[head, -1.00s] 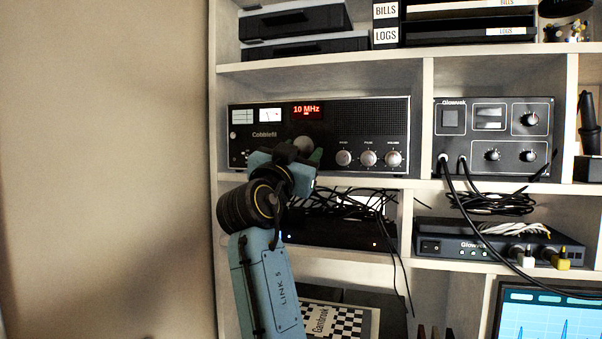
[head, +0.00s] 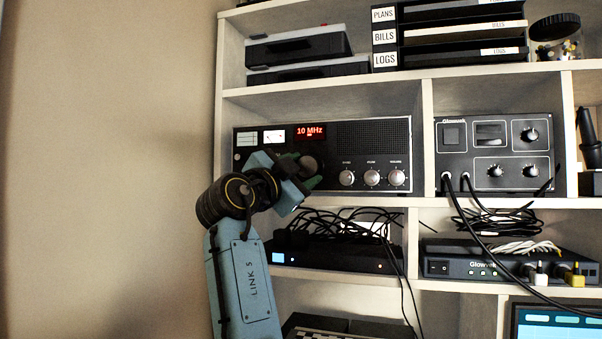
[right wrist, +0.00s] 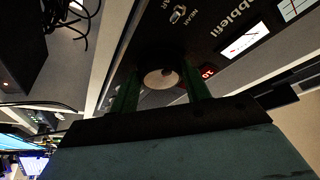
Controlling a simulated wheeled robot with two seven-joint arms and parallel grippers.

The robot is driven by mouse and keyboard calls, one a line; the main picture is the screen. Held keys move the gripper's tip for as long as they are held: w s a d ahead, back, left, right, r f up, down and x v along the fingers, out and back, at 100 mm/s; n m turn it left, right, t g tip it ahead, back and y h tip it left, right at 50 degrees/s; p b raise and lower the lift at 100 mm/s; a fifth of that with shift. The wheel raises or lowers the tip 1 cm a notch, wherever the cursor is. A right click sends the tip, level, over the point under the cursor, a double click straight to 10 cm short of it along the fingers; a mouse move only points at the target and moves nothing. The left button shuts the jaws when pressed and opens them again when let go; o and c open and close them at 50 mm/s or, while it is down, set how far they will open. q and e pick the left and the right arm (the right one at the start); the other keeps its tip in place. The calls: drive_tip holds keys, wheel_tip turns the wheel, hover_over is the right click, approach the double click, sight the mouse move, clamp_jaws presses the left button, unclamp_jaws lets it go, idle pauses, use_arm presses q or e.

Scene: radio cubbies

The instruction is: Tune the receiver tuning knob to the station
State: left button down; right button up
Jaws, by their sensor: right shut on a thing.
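The receiver (head: 225,172) is a black-fronted radio in an upper cubby. Its red display (head: 310,131) reads 10 MHz, with a smaller line below too small to read. The large round tuning knob (head: 309,163) sits below the display and is partly covered by my gripper. My right gripper (head: 312,172) is at the knob, its green fingers on either side and shut on it. In the right wrist view the pale knob face (right wrist: 160,78) lies between the two green fingers of the right gripper (right wrist: 160,88). My left gripper is not in view.
Three small knobs (head: 372,177) sit just right of the tuning knob. A second black unit (head: 455,160) with plugged cables stands in the cubby to the right. Loose cables (head: 345,225) lie on a black box below. Shelf boards border the cubby. The left wall is bare.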

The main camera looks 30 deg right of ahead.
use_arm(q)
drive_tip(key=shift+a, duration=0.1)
use_arm(e)
drive_tip(key=o, duration=0.9)
drive_tip(key=shift+o, duration=0.5)
drive_tip(key=shift+s+a+f, duration=0.15)
drive_tip(key=shift+a, duration=0.1)
use_arm(q)
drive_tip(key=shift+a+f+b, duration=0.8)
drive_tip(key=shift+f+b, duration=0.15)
drive_tip(key=shift+b, duration=0.05)
use_arm(e)
drive_tip(key=v, duration=1.2)
drive_tip(key=shift+a, duration=0.35)
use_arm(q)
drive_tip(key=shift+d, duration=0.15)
use_arm(e)
drive_tip(key=shift+s+f, duration=0.1)
